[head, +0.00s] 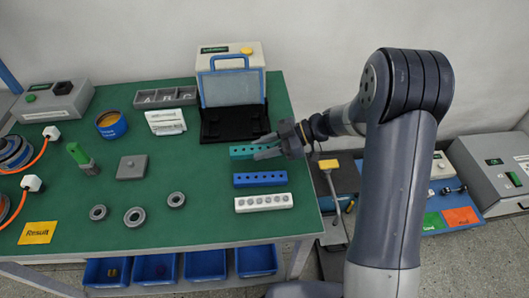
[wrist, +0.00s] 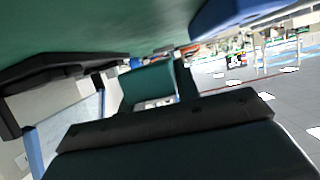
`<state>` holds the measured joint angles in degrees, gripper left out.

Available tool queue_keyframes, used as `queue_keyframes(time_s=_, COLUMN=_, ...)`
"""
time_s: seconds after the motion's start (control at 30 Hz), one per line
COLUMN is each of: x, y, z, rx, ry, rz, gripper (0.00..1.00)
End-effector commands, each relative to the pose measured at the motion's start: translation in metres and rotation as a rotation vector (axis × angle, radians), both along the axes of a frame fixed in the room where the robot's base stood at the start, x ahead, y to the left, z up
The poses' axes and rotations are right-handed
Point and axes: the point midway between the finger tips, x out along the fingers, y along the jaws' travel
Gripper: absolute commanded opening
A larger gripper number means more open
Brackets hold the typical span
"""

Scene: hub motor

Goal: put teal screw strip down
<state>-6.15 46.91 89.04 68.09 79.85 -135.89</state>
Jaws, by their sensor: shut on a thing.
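The teal screw strip (head: 240,152) is at the right part of the green table, in front of the black-based device, with dark holes along its top. My gripper (head: 268,149) comes in from the right and is shut on the strip's right part, which its fingers partly hide. I cannot tell from the head view whether the strip touches the table. In the wrist view, dark gripper parts fill the lower half, and the hold on the strip is hard to make out.
A blue strip (head: 260,179) and a white strip (head: 263,202) lie in front of the teal one. The black-based device (head: 231,88) stands behind it. Grey rings (head: 134,216) and a grey block (head: 132,167) lie left. Green table (head: 200,165) is bare left of the strips.

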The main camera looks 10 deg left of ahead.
Motion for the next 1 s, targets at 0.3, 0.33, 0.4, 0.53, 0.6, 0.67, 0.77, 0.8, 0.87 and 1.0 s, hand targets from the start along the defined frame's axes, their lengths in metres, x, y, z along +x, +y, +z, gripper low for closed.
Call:
queue_keyframes(time_s=0.3, x=0.001, y=-0.003, z=-0.031, rx=-0.001, ry=0.002, rz=-0.003, gripper=0.06)
queue_keyframes(time_s=0.33, x=0.001, y=-0.003, z=-0.030, rx=-0.001, ry=0.002, rz=-0.003, gripper=0.06)
queue_keyframes(time_s=0.4, x=0.001, y=-0.003, z=-0.030, rx=-0.001, ry=0.002, rz=-0.003, gripper=0.06)
queue_keyframes(time_s=0.53, x=0.001, y=-0.003, z=-0.030, rx=-0.001, ry=0.002, rz=-0.003, gripper=0.06)
queue_keyframes(time_s=0.6, x=0.001, y=-0.003, z=-0.032, rx=-0.001, ry=0.002, rz=-0.003, gripper=0.06)
queue_keyframes(time_s=0.67, x=0.001, y=-0.003, z=-0.033, rx=-0.001, ry=0.002, rz=-0.003, gripper=0.06)
queue_keyframes(time_s=0.77, x=0.001, y=-0.003, z=-0.035, rx=-0.002, ry=0.002, rz=-0.002, gripper=0.06)
queue_keyframes(time_s=0.8, x=0.001, y=-0.003, z=-0.035, rx=-0.002, ry=0.002, rz=-0.002, gripper=0.06)
queue_keyframes(time_s=0.87, x=0.001, y=-0.003, z=-0.034, rx=-0.002, ry=0.002, rz=-0.002, gripper=0.34)
queue_keyframes(time_s=1.0, x=0.001, y=-0.003, z=-0.034, rx=-0.002, ry=0.002, rz=-0.002, gripper=0.45)
